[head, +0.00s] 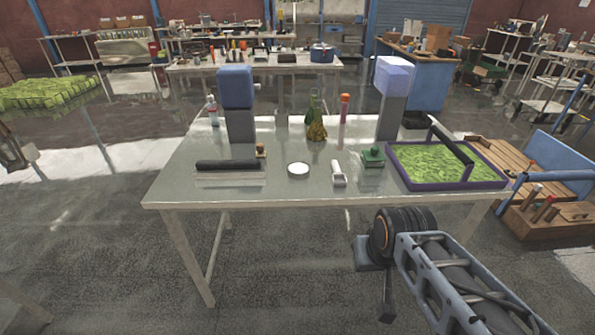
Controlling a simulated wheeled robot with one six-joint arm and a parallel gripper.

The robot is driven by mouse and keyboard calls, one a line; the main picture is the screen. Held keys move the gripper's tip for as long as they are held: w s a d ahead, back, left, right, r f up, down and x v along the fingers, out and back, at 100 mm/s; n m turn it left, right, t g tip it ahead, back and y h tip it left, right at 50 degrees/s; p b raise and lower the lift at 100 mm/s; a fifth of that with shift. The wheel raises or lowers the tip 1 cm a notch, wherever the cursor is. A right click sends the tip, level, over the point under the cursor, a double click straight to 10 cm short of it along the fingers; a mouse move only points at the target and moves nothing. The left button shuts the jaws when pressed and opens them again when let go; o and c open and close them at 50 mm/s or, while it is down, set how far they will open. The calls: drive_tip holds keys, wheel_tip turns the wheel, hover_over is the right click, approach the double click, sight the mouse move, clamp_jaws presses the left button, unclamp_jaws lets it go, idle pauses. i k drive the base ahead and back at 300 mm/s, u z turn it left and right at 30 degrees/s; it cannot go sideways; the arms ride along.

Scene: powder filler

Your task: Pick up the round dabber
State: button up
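A flat, round white piece (298,169) lies near the front middle of the metal table; whether it is the round dabber or a dish is hard to tell. A green block with a small knob (373,157) and a small brown knobbed piece (261,151) also stand on the table. A white scoop-like tool (338,176) lies between the white piece and the green block. My arm reaches in from the lower right, in front of the table. My gripper (379,285) seems to be the dark end part below the table edge, apart from all these objects; its fingers are unclear.
On the table (215,180) are a dark roll (228,165) at left, a purple-rimmed tray (449,186) of green pieces at right, and two blue-topped posts (236,88) (392,77). A flask (316,125) and bottle (212,112) stand farther back. Floor in front is clear.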

sight(262, 154)
drive_tip(key=k, duration=0.6)
drive_tip(key=z, duration=0.4)
drive_tip(key=i, duration=1.75)
drive_tip(key=u, duration=1.3)
drive_tip(key=i, duration=0.6)
drive_tip(key=u, duration=0.7)
